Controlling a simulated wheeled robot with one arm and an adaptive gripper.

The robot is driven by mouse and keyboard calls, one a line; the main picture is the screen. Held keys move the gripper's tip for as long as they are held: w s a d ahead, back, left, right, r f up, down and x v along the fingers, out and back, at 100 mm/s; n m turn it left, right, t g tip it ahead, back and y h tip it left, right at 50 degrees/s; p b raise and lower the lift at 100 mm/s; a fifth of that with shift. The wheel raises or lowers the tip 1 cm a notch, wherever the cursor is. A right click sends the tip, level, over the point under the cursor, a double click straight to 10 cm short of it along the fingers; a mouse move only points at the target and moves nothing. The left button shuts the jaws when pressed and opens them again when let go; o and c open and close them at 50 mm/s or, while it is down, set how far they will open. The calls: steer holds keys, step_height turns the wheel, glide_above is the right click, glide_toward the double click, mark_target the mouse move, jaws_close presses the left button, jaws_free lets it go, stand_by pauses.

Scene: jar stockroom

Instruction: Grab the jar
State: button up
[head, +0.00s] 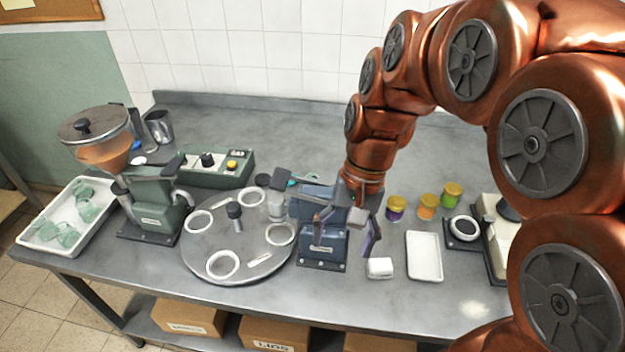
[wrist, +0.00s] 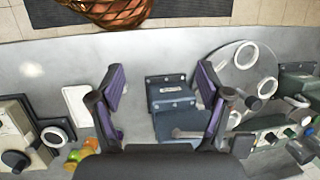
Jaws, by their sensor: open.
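Three small jars with yellow lids stand on the grey bench in the head view, right of my gripper: a purple jar (head: 396,208), an orange jar (head: 427,207) and a green jar (head: 452,195). In the wrist view the orange jar (wrist: 90,144) and the green jar (wrist: 74,156) show at the lower left, partly cut off by my gripper; I cannot make out the purple one there. My gripper (head: 347,228) is open and empty, its purple-padded fingers apart above the blue-grey bench machine (head: 322,243). That machine shows between the fingers (wrist: 160,88) in the wrist view.
A white tray (head: 424,256) and a small white block (head: 380,268) lie right of the machine. A scale-like device (head: 463,231) stands further right. A round turntable (head: 238,268) with white rings, a green grinder (head: 155,205) and a control box (head: 216,168) fill the left.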

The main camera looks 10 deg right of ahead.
steer(key=w+a+m+y, duration=0.1)
steer(key=w+m+y, duration=0.25)
steer(key=w, duration=1.15)
steer(key=m+t+y+p, duration=0.1)
steer(key=m+y, duration=0.3)
steer(key=m, duration=0.3)
glide_above(315, 177)
steer(key=s, duration=0.5)
step_height(315, 177, down, 7)
steer(key=shift+w+d+f+m+t+y, duration=0.35)
steer(key=shift+w+d+f+m, duration=0.3)
steer(key=shift+d+f, duration=0.8)
steer(key=shift+w+d+f+m+t+y, duration=0.1)
steer(key=shift+w+d+f+m+y, duration=0.55)
steer(key=shift+f, duration=1.45)
steer(key=shift+w+d+f+m+t+y, duration=0.3)
steer(key=shift+w+d+f, duration=0.8)
steer(key=shift+f, duration=0.65)
steer(key=shift+b+x, duration=0.55)
steer(key=shift+x, duration=0.45)
steer(key=shift+s+a+f+b, duration=0.45)
steer(key=shift+a+f+b, duration=0.3)
steer(key=shift+a, duration=0.15)
steer(key=shift+b+x, duration=0.35)
steer(key=shift+x, duration=1.25)
steer(key=shift+s, duration=0.15)
steer(key=shift+c, duration=0.4)
